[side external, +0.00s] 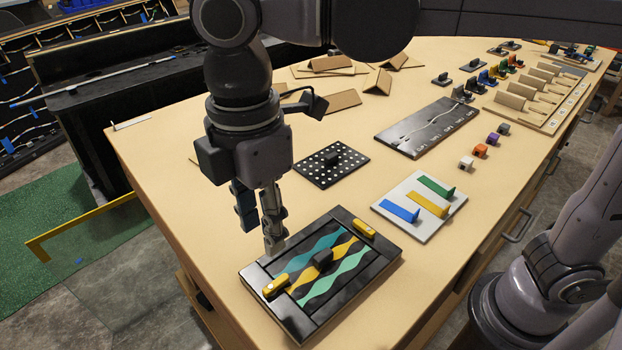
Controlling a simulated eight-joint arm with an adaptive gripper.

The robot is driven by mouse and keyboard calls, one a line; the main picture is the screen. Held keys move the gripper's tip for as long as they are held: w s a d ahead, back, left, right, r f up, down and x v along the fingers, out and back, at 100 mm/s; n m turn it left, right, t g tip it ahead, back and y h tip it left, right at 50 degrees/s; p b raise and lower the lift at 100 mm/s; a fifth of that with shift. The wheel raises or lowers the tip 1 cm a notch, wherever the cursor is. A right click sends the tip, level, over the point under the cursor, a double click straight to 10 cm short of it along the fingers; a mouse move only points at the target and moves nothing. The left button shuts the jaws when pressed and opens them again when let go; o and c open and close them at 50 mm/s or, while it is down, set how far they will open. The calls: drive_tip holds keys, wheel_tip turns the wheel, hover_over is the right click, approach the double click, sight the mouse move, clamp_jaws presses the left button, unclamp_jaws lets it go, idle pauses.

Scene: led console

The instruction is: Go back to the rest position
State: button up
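My gripper (260,236) points down above the back left part of the black console board (334,312). Its two fingers stand apart, with nothing seen between them. I cannot tell how far above the board the fingertips are.
A black dotted plate (318,174) lies behind the gripper. A white board (398,190) with blue, yellow and green strips is to the right. A long black panel (400,143), small colored blocks and wooden pieces stand further back. Bare tabletop (170,190) is at left.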

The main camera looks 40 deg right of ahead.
idle(0.3)
drive_tip(key=d+f+m+t, duration=0.2)
drive_tip(key=d+m, duration=0.4)
drive_tip(key=d, duration=0.4)
drive_tip(key=w+d+f+m+t, duration=0.1)
drive_tip(key=d+f+m, duration=0.4)
drive_tip(key=d, duration=0.5)
drive_tip(key=d+f+m+t, duration=0.4)
drive_tip(key=d+m, duration=0.3)
drive_tip(key=d, duration=0.3)
drive_tip(key=shift+w+f, duration=0.1)
drive_tip(key=shift+w, duration=0.15)
